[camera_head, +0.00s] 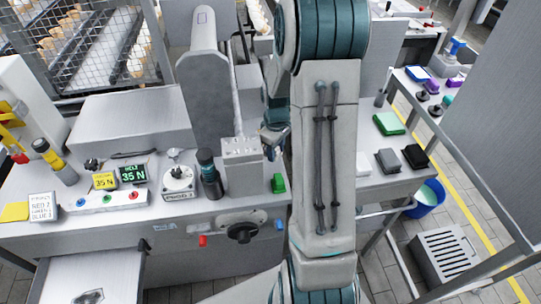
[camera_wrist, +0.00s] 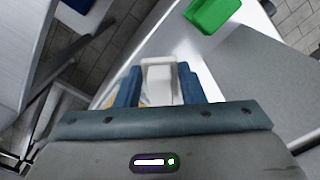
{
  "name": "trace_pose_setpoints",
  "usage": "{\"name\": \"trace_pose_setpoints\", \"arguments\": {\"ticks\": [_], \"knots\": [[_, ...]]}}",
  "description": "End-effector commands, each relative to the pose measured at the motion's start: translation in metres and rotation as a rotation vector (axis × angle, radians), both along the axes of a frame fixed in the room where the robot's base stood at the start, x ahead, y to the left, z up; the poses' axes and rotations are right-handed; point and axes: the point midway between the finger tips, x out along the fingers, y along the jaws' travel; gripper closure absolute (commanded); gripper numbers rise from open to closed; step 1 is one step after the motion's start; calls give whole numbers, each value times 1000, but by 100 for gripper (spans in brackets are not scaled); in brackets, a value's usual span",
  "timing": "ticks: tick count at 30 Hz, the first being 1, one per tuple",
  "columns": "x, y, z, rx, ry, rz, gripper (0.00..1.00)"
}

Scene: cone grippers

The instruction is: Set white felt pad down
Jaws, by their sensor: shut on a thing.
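In the wrist view my gripper (camera_wrist: 160,84) is shut, with its blue fingers on either side of a white pad (camera_wrist: 159,78). The pad's far end shows beyond the fingertips. In the head view my arm covers much of the middle. A white piece (camera_head: 363,163) shows at the arm's right edge, partly hidden; I cannot tell if it is the held pad. I cannot tell whether the held pad touches a surface.
A green piece (camera_wrist: 210,12) shows beyond my gripper in the wrist view.

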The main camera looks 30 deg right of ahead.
Motion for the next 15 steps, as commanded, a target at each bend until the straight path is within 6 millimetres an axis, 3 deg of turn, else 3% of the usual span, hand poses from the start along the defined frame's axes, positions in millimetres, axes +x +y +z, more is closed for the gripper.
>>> {"name": "trace_pose_setpoints", "arguments": {"ticks": [12, 15], "knots": [[-1, -5, -42, 0, 1, -12, 86], [-1, -5, -42, 0, 0, -12, 86]]}}
